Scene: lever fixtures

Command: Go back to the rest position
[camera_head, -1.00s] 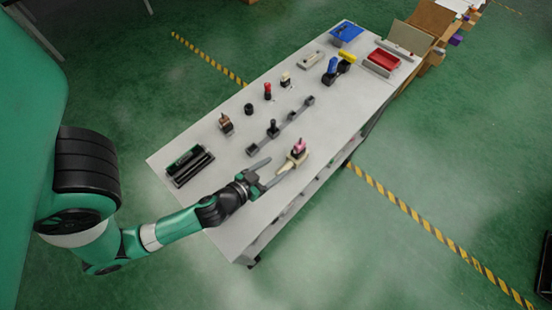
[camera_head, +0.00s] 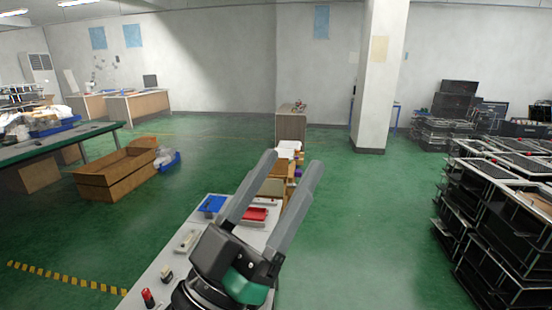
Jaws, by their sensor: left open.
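My left gripper (camera_head: 283,182) is raised in front of the camera in the head view, its two long grey fingers apart and pointing up and away. Nothing is between the fingers. Behind and below it is the lever table (camera_head: 143,299), a light grey top that is partly hidden by the gripper. On its visible part are a red-knobbed lever (camera_head: 148,298), a small pale-topped lever (camera_head: 166,273), a beige switch block (camera_head: 187,241), a blue tray (camera_head: 212,204) and a red tray (camera_head: 254,214). My right gripper is not in the picture.
A long cardboard box (camera_head: 118,172) lies on the green floor at left, beside a green-topped workbench (camera_head: 60,137). Stacked black crates (camera_head: 500,215) stand at right. A white pillar (camera_head: 377,75) rises behind. The floor (camera_head: 360,210) right of the table is open.

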